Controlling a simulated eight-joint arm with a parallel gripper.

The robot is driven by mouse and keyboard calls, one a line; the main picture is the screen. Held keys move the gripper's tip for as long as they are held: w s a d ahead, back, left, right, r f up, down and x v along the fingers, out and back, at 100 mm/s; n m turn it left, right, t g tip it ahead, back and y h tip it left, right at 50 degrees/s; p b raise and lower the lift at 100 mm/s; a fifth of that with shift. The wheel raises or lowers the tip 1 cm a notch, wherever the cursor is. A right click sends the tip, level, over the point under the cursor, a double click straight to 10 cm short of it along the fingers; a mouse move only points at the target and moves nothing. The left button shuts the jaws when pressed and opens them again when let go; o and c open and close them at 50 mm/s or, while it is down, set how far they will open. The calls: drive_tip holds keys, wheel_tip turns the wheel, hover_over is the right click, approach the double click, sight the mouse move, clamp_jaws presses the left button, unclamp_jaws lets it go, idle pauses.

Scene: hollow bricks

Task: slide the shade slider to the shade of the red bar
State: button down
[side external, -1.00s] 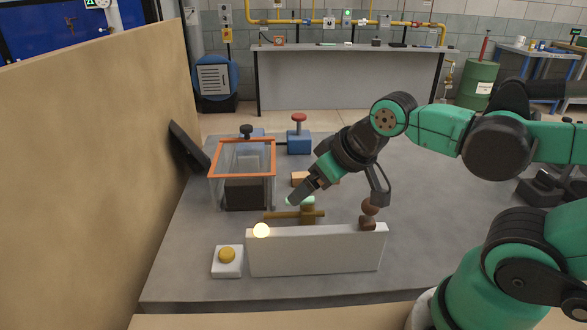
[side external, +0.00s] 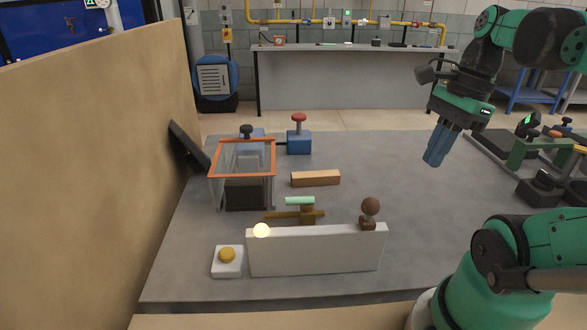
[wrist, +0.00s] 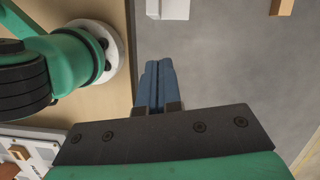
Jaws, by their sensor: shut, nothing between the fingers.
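My gripper (side external: 433,162) is shut and empty, held in the air over the right side of the table. Its blue fingers lie together in the wrist view (wrist: 158,68). I cannot pick out a shade slider or a clearly red bar in these views. An orange-brown bar (side external: 316,178) lies on the table well left of my gripper. A dark rail with a green bridge (side external: 535,152) stands at the right edge; I cannot tell whether it is the slider.
A white wall block (side external: 320,252) with a lit ball and a brown knob stands in front. A clear box with an orange rim (side external: 273,160), a blue block with a red knob (side external: 299,140) and a yellow button (side external: 227,255) stand left. The table's right middle is clear.

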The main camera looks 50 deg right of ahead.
drive_tip(key=shift+w+a+f, duration=0.55)
drive_tip(key=shift+a+f, duration=0.25)
drive_tip(key=shift+f, duration=0.35)
drive_tip(key=shift+w+a+f, duration=0.55)
drive_tip(key=shift+a+f, duration=0.3)
drive_tip(key=shift+f, duration=0.25)
drive_tip(key=shift+w+a+f, duration=0.55)
drive_tip(key=shift+a+f, duration=0.25)
drive_tip(key=shift+f, duration=0.35)
hover_over(305, 228)
drive_tip(key=d, duration=0.1)
drive_tip(key=shift+s, duration=0.4)
drive_tip(key=shift+d, duration=0.1)
